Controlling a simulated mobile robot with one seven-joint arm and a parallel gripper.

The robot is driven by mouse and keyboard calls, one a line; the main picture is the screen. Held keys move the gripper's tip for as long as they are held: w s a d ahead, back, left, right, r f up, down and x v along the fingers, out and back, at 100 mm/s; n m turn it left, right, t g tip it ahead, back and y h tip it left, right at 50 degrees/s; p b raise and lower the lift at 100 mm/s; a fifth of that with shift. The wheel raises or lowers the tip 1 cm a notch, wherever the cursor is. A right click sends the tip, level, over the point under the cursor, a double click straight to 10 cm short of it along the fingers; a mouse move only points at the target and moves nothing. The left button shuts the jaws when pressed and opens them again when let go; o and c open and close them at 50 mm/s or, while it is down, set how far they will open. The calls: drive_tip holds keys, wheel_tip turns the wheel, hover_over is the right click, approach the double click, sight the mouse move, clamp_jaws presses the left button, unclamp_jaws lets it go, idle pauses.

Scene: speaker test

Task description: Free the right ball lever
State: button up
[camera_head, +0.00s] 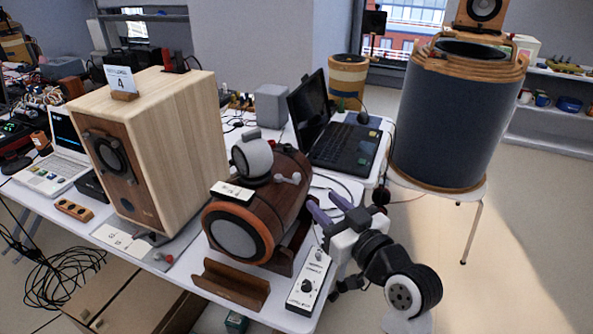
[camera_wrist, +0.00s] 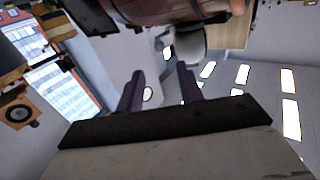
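A dark wooden barrel-shaped speaker (camera_head: 288,212) lies on its side on the white table. A white ball (camera_head: 252,157) with a grey top sits on it. A small white lever-like piece (camera_head: 288,178) is on the barrel just right of the ball, probably the right ball lever; whether it is latched is too small to tell. My gripper (camera_head: 328,205) is right of the barrel, its purple fingers apart and empty, pointing up-left toward it. In the wrist view the open fingers (camera_wrist: 160,72) lie below the brown barrel (camera_wrist: 150,12) and a pale rounded part (camera_wrist: 190,45).
A white control box (camera_head: 310,284) with a knob lies on the table below my gripper. A wooden cradle (camera_head: 232,284) sits before the barrel. A tall wooden speaker (camera_head: 188,133) stands left, an open black laptop (camera_head: 343,148) behind. A large dark drum (camera_head: 450,120) stands right.

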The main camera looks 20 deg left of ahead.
sight(299, 178)
drive_tip(key=shift+p+x, duration=2.8)
drive_tip(key=shift+x, duration=2.9)
drive_tip(key=shift+c, duration=0.5)
clamp_jaws()
